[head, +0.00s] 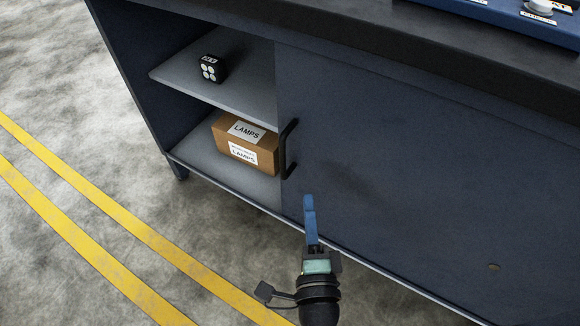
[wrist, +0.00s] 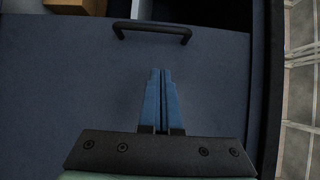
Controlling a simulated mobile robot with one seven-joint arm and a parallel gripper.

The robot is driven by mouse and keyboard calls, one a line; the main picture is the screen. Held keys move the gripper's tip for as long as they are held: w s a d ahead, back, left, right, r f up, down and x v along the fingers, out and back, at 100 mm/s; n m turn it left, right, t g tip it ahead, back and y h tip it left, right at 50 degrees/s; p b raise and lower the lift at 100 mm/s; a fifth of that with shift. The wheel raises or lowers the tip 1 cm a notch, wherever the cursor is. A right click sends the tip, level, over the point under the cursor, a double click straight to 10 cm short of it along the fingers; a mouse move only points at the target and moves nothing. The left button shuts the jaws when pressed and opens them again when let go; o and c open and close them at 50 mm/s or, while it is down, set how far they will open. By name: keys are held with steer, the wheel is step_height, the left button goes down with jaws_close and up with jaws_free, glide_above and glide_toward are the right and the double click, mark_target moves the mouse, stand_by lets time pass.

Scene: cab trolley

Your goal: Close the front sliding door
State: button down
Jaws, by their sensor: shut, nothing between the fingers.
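The front sliding door (head: 400,170) is a dark blue panel covering the right part of the cabinet front. The left part stands open and shows the shelves. A black bar handle (head: 288,149) is fixed near the door's left edge; it also shows at the top of the wrist view (wrist: 152,31). My gripper (head: 309,201) is in front of the door, below and a little right of the handle. In the wrist view its blue fingers (wrist: 160,72) are together and empty, pointing toward the handle but apart from it.
A brown box labelled LAMPS (head: 246,143) sits on the lower shelf inside the opening. A small black item with pale discs (head: 211,69) sits on the upper shelf (head: 240,92). A dark worktop (head: 390,40) overhangs the door. The floor with yellow lines (head: 95,225) is clear at left.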

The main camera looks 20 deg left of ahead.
steer(key=w+a, duration=0.6)
steer(key=w, duration=0.1)
steer(key=shift+w+p, duration=0.3)
